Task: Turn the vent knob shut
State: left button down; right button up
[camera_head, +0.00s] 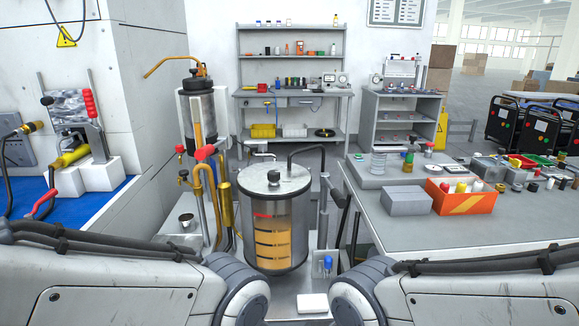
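A small dark knob (273,177) stands on top of the lid. Red-handled valves (205,153) sit on brass pipes to the left of the tank. I cannot tell for sure which of these is the vent knob, or whether it is open or shut. My two arms come in along the bottom left and bottom right. Neither gripper shows, and nothing of mine touches the tank or knobs.
A grey bench (480,220) on the right holds an orange box (460,196), a grey block (406,201) and small parts. A taller steel vessel (199,108) stands behind left. A blue mat (85,218) lies at left.

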aim_at(273, 176)
jog(key=u, duration=0.2)
jog(key=i, duration=0.5)
jog(key=u, duration=0.5)
